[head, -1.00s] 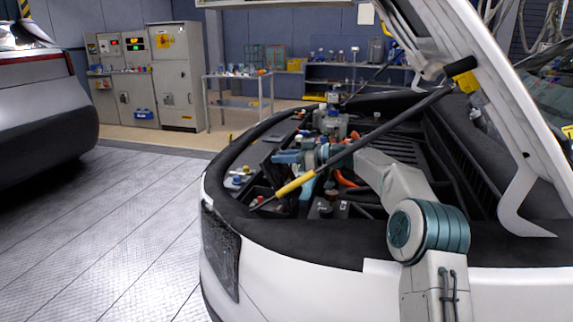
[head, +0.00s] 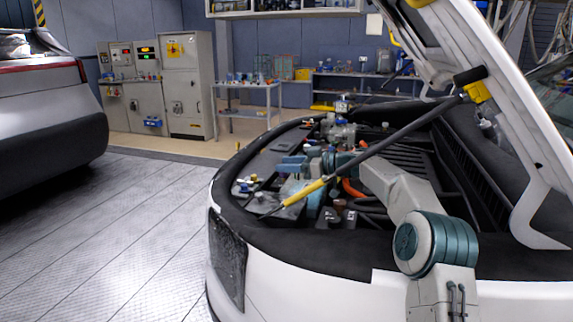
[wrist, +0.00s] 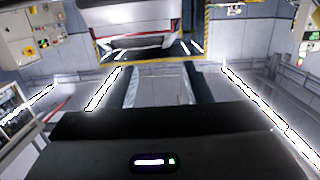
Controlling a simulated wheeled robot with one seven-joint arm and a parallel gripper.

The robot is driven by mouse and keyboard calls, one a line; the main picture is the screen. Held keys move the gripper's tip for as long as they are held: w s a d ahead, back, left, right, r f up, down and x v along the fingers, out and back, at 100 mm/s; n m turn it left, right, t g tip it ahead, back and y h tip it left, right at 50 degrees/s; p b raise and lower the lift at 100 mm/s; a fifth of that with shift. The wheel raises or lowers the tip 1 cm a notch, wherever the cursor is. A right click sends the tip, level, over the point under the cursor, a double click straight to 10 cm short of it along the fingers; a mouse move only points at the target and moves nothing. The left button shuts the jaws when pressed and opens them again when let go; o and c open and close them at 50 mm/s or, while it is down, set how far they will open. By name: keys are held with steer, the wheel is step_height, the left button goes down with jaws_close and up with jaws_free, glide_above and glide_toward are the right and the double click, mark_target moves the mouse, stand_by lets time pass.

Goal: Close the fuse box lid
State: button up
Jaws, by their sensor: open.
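My gripper (head: 290,166) reaches left over the open engine bay, with its blue fingers above the parts near the front left corner. In the wrist view its two dark fingers (wrist: 164,78) stand apart with nothing held between them. A flat grey surface (head: 291,190) shows just below the gripper and may be the fuse box lid; it looks level, but the prop and my gripper partly cover it. I cannot tell whether it is fully shut.
The yellow-gripped hood prop (head: 400,133) slants across the bay in front of my arm. The raised hood (head: 500,120) is at the right. Caps and hoses crowd the bay. Open floor (head: 110,230) lies left; a second car (head: 45,110) stands beyond.

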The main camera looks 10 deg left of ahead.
steer(key=v, duration=1.3)
steer(key=shift+d+b, duration=0.35)
steer(key=shift+d, duration=0.05)
steer(key=s+d+f+m+t+h, duration=0.2)
steer(key=s+d+f+m+h, duration=0.4)
steer(key=s+m+h, duration=0.4)
steer(key=s+d+r+m+h+p, duration=0.1)
steer(key=s+p, duration=0.4)
steer(key=s, duration=0.6)
steer(key=s+d+r+m+g+h+p, duration=0.1)
steer(key=s+p, duration=0.4)
steer(key=s, duration=0.6)
steer(key=s+d+r+m+g+h+p, duration=0.1)
steer(key=s+d+m+h+p, duration=0.2)
steer(key=s, duration=0.8)
steer(key=shift+d+r+m+h+p, duration=0.35)
steer(key=shift+m+h+p, duration=0.15)
steer(key=shift+p, duration=0.65)
